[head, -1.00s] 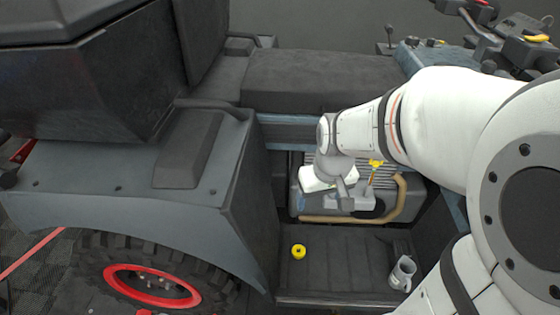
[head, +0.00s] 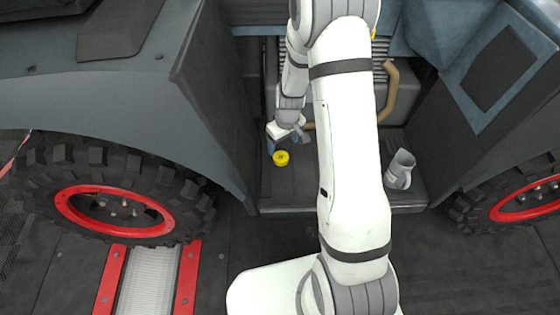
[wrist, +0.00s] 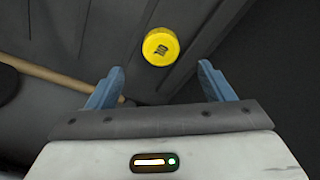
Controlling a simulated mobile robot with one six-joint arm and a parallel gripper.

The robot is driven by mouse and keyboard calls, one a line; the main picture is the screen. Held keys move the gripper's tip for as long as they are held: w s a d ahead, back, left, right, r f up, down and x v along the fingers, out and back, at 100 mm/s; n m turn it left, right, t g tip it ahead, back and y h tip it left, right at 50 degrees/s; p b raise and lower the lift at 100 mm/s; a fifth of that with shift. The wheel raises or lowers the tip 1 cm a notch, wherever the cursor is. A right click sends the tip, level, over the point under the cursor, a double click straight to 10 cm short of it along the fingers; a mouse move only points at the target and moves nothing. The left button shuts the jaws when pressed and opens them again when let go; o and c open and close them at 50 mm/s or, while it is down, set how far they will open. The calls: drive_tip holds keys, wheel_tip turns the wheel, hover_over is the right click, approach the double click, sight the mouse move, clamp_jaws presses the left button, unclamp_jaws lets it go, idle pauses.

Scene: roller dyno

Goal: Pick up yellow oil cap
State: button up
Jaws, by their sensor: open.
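The yellow oil cap (head: 281,158) lies on the dark footwell floor of the vehicle, left of my arm in the head view. In the wrist view the cap (wrist: 160,47) sits just beyond the fingertips, roughly centred between them, with a dark mark on its top. My gripper (wrist: 160,76) is open and empty, its two blue fingers apart. In the head view my gripper (head: 270,146) is right above and beside the cap, partly hidden by my wrist.
A grey jug (head: 401,168) stands on the footwell floor to the right. A tan curved pipe (head: 388,95) runs in front of the engine block. The fender (head: 120,100) and a red-rimmed wheel (head: 115,212) flank the footwell at left.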

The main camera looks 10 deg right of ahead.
sight(281, 157)
drive_tip(key=f+b, duration=0.1)
drive_tip(key=f, duration=0.1)
drive_tip(key=f+b, duration=0.1)
drive_tip(key=f, duration=0.2)
drive_tip(key=w+f+b, duration=0.1)
drive_tip(key=f, duration=0.1)
drive_tip(key=shift+a+f, duration=0.15)
drive_tip(key=shift+a, duration=0.1)
drive_tip(key=shift+c, duration=0.2)
drive_tip(key=c, duration=1)
